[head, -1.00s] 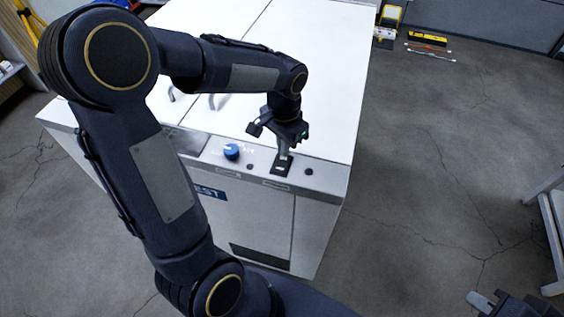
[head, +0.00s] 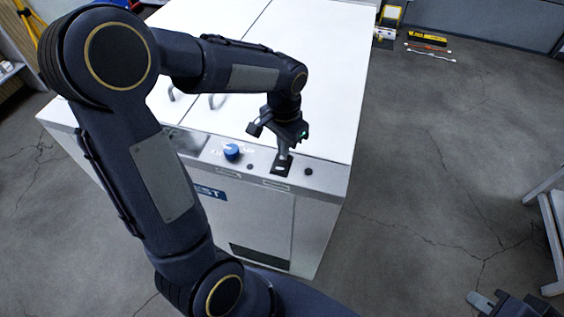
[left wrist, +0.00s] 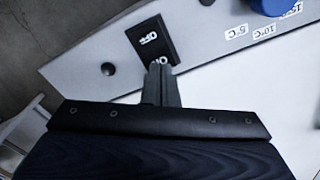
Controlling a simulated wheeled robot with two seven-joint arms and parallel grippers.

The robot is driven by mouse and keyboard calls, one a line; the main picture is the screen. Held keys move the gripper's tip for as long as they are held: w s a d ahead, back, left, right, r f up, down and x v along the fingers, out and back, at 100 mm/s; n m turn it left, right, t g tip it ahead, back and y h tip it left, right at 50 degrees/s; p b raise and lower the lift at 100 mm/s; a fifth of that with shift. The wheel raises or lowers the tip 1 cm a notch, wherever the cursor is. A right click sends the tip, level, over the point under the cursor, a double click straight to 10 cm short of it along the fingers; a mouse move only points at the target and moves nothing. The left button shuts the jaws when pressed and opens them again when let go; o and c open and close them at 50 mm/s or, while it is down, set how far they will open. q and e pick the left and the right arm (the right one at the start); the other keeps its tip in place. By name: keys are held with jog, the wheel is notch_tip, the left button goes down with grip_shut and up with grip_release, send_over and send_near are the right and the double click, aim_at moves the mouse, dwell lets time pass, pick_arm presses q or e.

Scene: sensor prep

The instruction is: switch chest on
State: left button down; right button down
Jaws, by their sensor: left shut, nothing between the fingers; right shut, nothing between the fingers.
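The white chest (head: 310,62) has a grey control panel (head: 322,177) along its front edge. A black switch (head: 281,169) with white marks sits on this panel. It also shows in the left wrist view (left wrist: 150,38), where one mark is partly hidden by my fingers and I cannot tell which side is pressed. My right gripper (head: 481,301) is shut and empty at the lower right, away from the chest.
A blue knob (head: 231,151) with temperature labels is left of the switch. A small dark round button (head: 308,171) is right of it. The chest lids have grey handles (head: 213,101). Tools (head: 428,47) lie on the floor at the back right.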

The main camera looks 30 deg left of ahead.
pick_arm(q)
jog(key=shift+f+b, duration=0.65)
jog(key=shift+f, duration=0.3)
dwell(0.3)
notch_tip(320, 180, up, 7)
jog(key=p, duration=0.6)
jog(key=shift+r, duration=0.1)
dwell(0.5)
jog(key=s+d+r+n+t+h, duration=0.2)
jog(key=s+r, duration=0.1)
jog(key=s, duration=0.5)
jog(key=s+d+r+n+t+h, duration=0.1)
jog(key=s+d+r+n+t, duration=0.1)
jog(key=s, duration=0.7)
jog(key=shift+r+n+t+h, duration=0.4)
jog(key=shift+r+n+t, duration=0.15)
jog(key=shift+t, duration=0.25)
